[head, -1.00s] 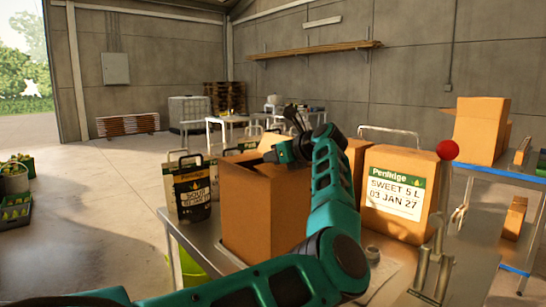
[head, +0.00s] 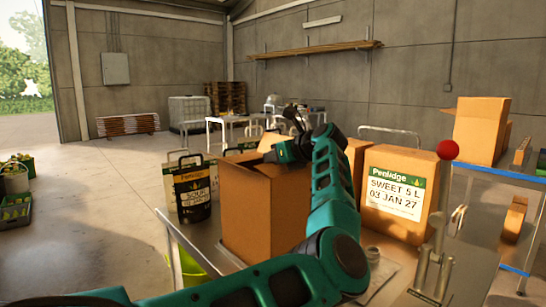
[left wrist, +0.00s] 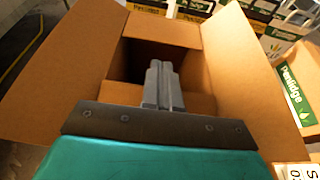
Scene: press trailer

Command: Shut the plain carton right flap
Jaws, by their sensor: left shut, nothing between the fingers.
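The plain carton (head: 262,215) stands on the metal table, with its top open. In the left wrist view its dark inside (left wrist: 142,62) shows between the flaps. A left flap (left wrist: 78,55) and a right flap (left wrist: 240,75) spread outward there, and a shorter flap (left wrist: 160,28) lies at the far side. My left gripper (head: 293,115) is above the carton's top in the head view. Its fingers (left wrist: 162,80) are together and empty over the opening, left of the right flap. My arm hides part of the carton's right side in the head view. My right gripper is out of view.
A metal lever stand (head: 435,260) with a red knob (head: 448,150) is at the front right. Another carton (head: 478,130) sits on the blue-edged table.

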